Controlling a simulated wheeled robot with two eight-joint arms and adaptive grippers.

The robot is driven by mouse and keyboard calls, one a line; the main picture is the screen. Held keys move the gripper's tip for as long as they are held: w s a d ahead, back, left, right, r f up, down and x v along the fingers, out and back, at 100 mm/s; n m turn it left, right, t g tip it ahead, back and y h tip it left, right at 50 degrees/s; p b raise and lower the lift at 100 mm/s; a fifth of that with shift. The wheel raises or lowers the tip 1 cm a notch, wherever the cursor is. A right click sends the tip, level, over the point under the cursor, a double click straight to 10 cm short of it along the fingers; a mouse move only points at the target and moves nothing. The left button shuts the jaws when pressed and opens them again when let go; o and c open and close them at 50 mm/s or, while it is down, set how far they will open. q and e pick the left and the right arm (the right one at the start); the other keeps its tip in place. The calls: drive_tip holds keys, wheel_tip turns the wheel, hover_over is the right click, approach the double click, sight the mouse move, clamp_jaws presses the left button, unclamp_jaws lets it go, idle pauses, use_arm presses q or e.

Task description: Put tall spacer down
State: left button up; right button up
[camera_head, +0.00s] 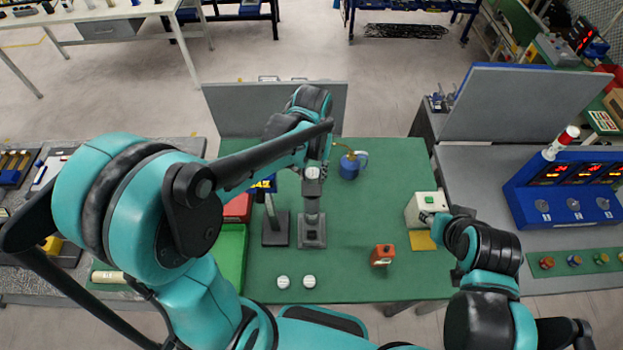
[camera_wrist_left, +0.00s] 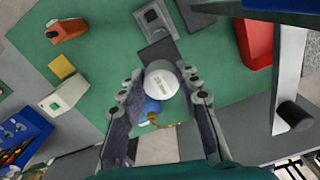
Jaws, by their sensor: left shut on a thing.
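My left gripper (camera_head: 313,176) is shut on a white round spacer (camera_head: 312,172), held above the green work mat. In the left wrist view the spacer (camera_wrist_left: 162,84) sits between the two fingers, its printed flat face towards the camera; the print is too small to read. Two similar white round spacers (camera_head: 283,282) (camera_head: 309,281) rest side by side on the mat's front part. A grey stand (camera_head: 312,236) is just in front of the gripper. My right gripper (camera_head: 430,217) is beside a white box; its fingers are too unclear to judge.
A dark stand (camera_head: 275,235) is left of the grey one. An orange block (camera_head: 382,254), white box (camera_head: 421,207) and yellow pad (camera_head: 421,240) are at right. A green tray (camera_head: 232,262) and red bin (camera_head: 238,208) are at left.

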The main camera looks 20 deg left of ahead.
sight(311, 182)
use_arm(q)
wheel_tip(311, 182, down, 4)
drive_tip(key=shift+a+r, duration=0.1)
drive_tip(key=shift+f, duration=0.2)
drive_tip(key=shift+s, duration=0.1)
drive_tip(key=shift+f+b, duration=0.15)
drive_tip(key=shift+b, duration=0.15)
drive_tip(key=o, duration=1.2)
